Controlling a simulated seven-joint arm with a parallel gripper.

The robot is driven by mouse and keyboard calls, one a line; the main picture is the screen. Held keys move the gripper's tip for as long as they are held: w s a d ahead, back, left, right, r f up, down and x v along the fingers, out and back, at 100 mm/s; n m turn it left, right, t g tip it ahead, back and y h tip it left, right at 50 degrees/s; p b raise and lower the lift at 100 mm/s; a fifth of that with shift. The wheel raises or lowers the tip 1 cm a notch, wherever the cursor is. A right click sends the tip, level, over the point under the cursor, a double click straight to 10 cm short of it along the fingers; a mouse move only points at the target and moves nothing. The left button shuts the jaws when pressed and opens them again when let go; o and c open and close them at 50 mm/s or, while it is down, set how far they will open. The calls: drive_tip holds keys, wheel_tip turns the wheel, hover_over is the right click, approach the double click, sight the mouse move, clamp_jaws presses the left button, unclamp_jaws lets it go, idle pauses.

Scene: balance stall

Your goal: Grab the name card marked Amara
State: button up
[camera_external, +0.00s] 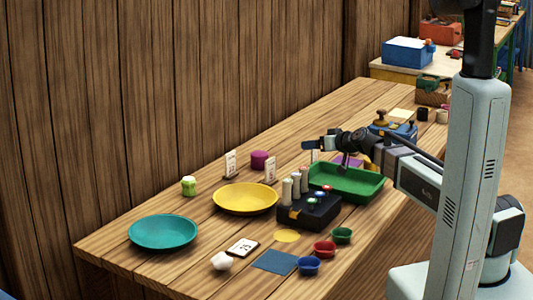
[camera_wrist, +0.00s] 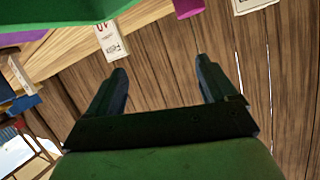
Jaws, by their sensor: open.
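Several small white cards stand upright on the table: one at the left (camera_external: 230,163), one in the middle (camera_external: 270,170) and one (camera_external: 314,156) close to my gripper. Their print is too small to read, so I cannot tell which is marked Amara. My gripper (camera_external: 322,143) is above the table's back part, near the green tray. In the wrist view the gripper (camera_wrist: 161,66) is open with nothing between its fingers. One white card (camera_wrist: 111,40) shows beyond the left finger, another (camera_wrist: 252,4) at the top right, and a third (camera_wrist: 18,72) at the left edge.
The green tray (camera_external: 365,190) and a black box with cylinders (camera_external: 308,216) stand below and in front of my arm. A magenta cylinder (camera_external: 259,160), yellow plate (camera_external: 245,207) and teal plate (camera_external: 162,242) lie farther left. The wooden wall (camera_external: 200,80) runs behind the table.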

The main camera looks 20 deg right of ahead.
sight(271, 161)
drive_tip(key=s+a+n+g+y, duration=0.2)
drive_tip(key=s+a+n, duration=0.3)
drive_tip(key=s+a, duration=0.35)
drive_tip(key=x, duration=1.4)
drive_tip(key=shift+w+a+f, duration=0.1)
drive_tip(key=shift+w+a, duration=0.2)
drive_tip(key=shift+c, duration=0.5)
drive_tip(key=c, duration=1.2)
drive_tip(key=shift+c, duration=0.2)
